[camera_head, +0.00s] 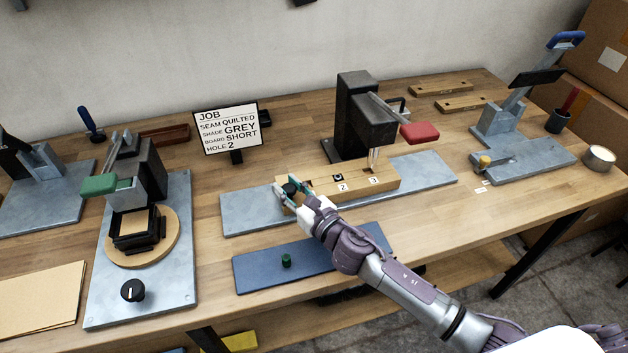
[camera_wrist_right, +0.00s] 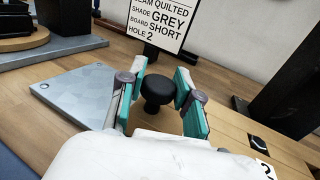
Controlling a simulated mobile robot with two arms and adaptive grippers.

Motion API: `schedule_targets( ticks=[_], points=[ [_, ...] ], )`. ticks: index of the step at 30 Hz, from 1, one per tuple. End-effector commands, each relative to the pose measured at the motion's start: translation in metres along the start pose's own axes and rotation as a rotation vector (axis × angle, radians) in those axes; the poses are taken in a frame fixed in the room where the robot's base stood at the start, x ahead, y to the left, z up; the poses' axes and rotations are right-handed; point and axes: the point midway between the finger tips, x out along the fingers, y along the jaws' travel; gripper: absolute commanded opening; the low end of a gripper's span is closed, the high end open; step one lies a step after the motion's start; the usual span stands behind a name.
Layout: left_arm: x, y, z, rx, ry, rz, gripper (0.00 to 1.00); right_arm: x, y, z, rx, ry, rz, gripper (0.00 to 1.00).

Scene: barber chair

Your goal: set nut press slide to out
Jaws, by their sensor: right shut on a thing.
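The nut press is the black machine (camera_head: 372,120) with a red handle (camera_head: 419,132) at the middle of the bench. Its wooden slide (camera_head: 352,183) lies on a grey base plate (camera_head: 245,212) and shows holes marked 2 and 3. The part near 3 is below the press head. My right gripper (camera_head: 290,190) is at the slide's left end, its teal fingers shut on a black knob (camera_wrist_right: 158,88). In the wrist view the fingers stand on both sides of the knob. The hand hides part of the slide's left end. My left gripper is not in view.
A job sign (camera_head: 227,130) stands behind and reads hole 2. A blue mat (camera_head: 285,270) with a small green piece (camera_head: 286,260) lies in front. A press with a green handle (camera_head: 98,185) stands left, and a blue-handled press (camera_head: 500,115) stands right.

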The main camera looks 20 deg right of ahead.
Motion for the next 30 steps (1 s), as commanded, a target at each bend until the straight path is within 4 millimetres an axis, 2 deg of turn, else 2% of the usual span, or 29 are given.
schedule_targets(
  ticks=[1,6,15,21,30],
  points=[
    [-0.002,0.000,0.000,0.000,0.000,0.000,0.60,0.006,0.015,0.002,0.004,-0.003,0.005,0.00],
    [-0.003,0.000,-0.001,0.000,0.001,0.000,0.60,0.021,0.052,0.002,0.003,-0.003,0.005,0.00],
    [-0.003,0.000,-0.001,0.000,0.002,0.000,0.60,0.040,0.096,0.001,0.002,-0.001,0.003,0.00],
    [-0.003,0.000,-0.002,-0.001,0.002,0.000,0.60,0.044,0.108,0.000,0.000,-0.001,0.002,0.00],
    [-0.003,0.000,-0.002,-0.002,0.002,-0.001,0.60,0.045,0.111,0.001,0.002,-0.001,0.004,0.00]
  ],
)
